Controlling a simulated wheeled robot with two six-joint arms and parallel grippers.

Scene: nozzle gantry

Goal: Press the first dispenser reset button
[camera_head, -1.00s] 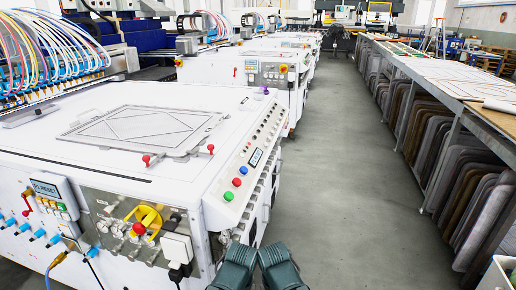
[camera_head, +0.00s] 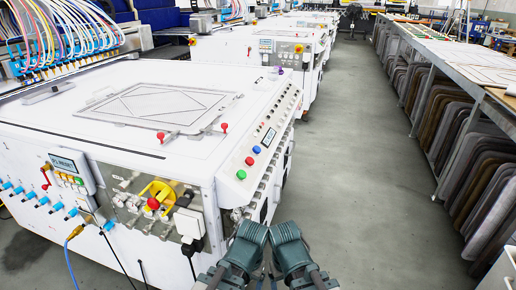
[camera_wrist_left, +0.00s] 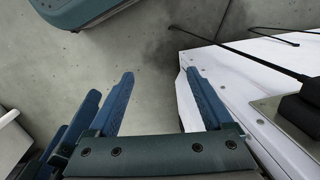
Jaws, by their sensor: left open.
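A small panel with a display reading RESET (camera_head: 66,163) is on the front face of the nearest white machine, at the left in the head view. Small coloured buttons (camera_head: 70,179) sit just below the display; their exact labels are too small to read. My left gripper (camera_wrist_left: 157,88) is open and empty in the left wrist view, with its two blue fingers apart above grey floor, beside a white cabinet side. No fingertips show in the head view, only my arms at the bottom middle. Dark blue parts at the wrist view's left edge may belong to my right gripper; its opening is unclear.
The white machine (camera_head: 110,150) carries a yellow-and-red switch (camera_head: 157,195), and green, red and blue buttons (camera_head: 249,161) on its right edge. Cables (camera_head: 72,258) hang in front. A long bench (camera_head: 455,58) stands right. The grey aisle floor (camera_head: 365,180) is clear.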

